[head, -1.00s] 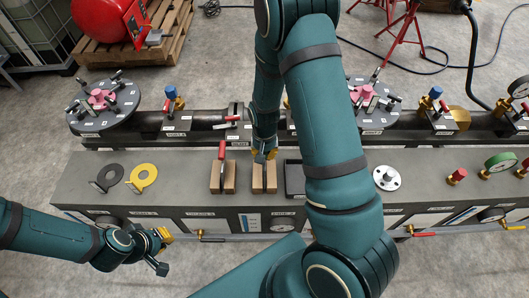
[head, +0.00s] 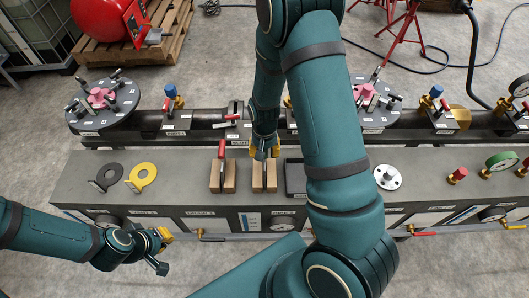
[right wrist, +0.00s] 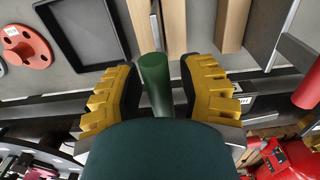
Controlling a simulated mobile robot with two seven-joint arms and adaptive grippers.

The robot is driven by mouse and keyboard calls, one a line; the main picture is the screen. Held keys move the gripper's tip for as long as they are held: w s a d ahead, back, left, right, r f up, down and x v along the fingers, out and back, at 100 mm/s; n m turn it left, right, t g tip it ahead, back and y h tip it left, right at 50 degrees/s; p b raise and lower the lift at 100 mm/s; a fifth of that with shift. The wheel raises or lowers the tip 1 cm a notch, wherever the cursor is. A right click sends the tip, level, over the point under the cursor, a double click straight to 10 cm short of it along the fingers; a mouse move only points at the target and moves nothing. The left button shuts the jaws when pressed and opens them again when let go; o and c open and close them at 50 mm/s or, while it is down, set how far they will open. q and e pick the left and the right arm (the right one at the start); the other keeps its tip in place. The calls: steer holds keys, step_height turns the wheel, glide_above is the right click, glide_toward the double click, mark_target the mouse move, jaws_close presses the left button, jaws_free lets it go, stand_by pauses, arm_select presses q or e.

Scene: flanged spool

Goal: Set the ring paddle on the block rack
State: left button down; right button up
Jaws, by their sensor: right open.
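The block rack looks to be the wooden blocks on the bench, a left pair (head: 229,177) and a right pair (head: 258,180). My right gripper (head: 264,148) is over the far end of the right pair. In the right wrist view its fingers (right wrist: 160,95) are apart, on either side of a green handle (right wrist: 154,76), with gaps showing. Whatever the handle belongs to is hidden. A red handle (head: 221,150) stands at the left pair. My left gripper (head: 166,252) is open and empty.
A shallow black tray (head: 294,178), partly hidden by my right arm, is right of the blocks. A white flanged piece (head: 387,178) lies farther right. A pipe with valves (head: 205,121) runs behind the bench. Bare bench lies between the yellow ring and the blocks.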

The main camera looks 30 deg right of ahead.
step_height(320, 180, up, 11)
steer(key=shift+f, duration=0.1)
arm_select(q)
steer(key=shift+s, duration=0.1)
stand_by(0.6)
